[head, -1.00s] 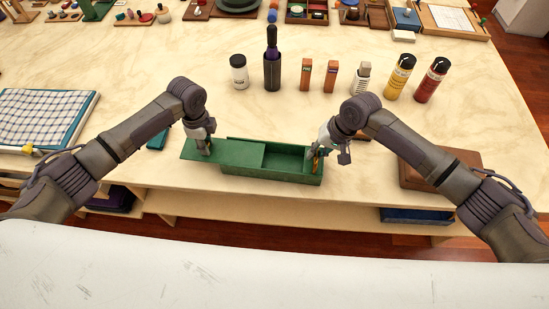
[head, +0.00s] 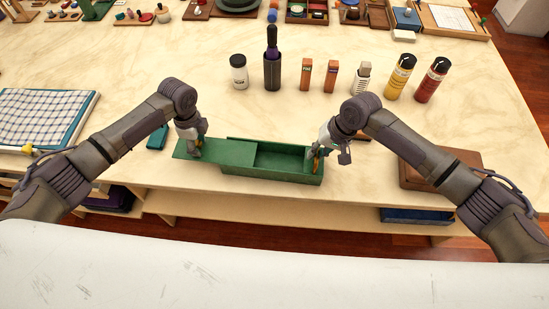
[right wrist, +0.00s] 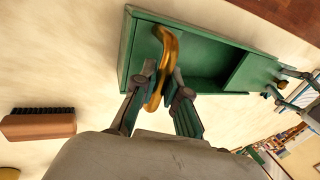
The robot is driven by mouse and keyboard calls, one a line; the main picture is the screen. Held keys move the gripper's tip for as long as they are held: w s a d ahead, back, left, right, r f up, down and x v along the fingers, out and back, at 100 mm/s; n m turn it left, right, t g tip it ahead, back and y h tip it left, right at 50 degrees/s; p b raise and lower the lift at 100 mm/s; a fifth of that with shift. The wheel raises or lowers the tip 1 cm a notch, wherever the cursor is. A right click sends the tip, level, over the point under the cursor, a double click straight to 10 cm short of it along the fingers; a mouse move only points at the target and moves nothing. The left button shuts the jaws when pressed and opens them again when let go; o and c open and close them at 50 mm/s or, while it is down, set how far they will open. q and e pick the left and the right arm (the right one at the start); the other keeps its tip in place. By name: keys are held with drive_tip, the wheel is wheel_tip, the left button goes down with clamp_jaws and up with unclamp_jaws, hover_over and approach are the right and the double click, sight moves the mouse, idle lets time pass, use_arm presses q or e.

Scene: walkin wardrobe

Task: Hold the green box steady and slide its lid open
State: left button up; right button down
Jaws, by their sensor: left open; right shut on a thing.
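The green box (head: 275,174) lies on the pale table near its front edge. Its green lid (head: 224,152) is slid partway off to the left, and the right part of the box stands open. The inside that shows looks empty. My left gripper (head: 197,153) is open at the lid's left part; whether its fingers touch the lid is hard to tell. My right gripper (head: 315,160) is at the box's right end. In the right wrist view, my right gripper (right wrist: 163,80) is shut on the curved brass handle (right wrist: 168,45) of the box (right wrist: 205,42).
A dark bottle (head: 272,72), a white jar (head: 238,76), small orange blocks (head: 306,75) and yellow (head: 399,78) and red (head: 430,80) bottles stand behind the box. A brown case (head: 440,172) is at the right. A checked cloth (head: 45,115) lies left.

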use_arm(q)
drive_tip(key=shift+w+r, duration=0.1)
drive_tip(key=shift+r, duration=0.85)
drive_tip(key=shift+d+r, duration=0.1)
drive_tip(key=shift+r, duration=2.6)
use_arm(e)
drive_tip(key=shift+a, duration=0.1)
drive_tip(key=c, duration=1.1)
unclamp_jaws()
drive_tip(key=shift+c, duration=0.2)
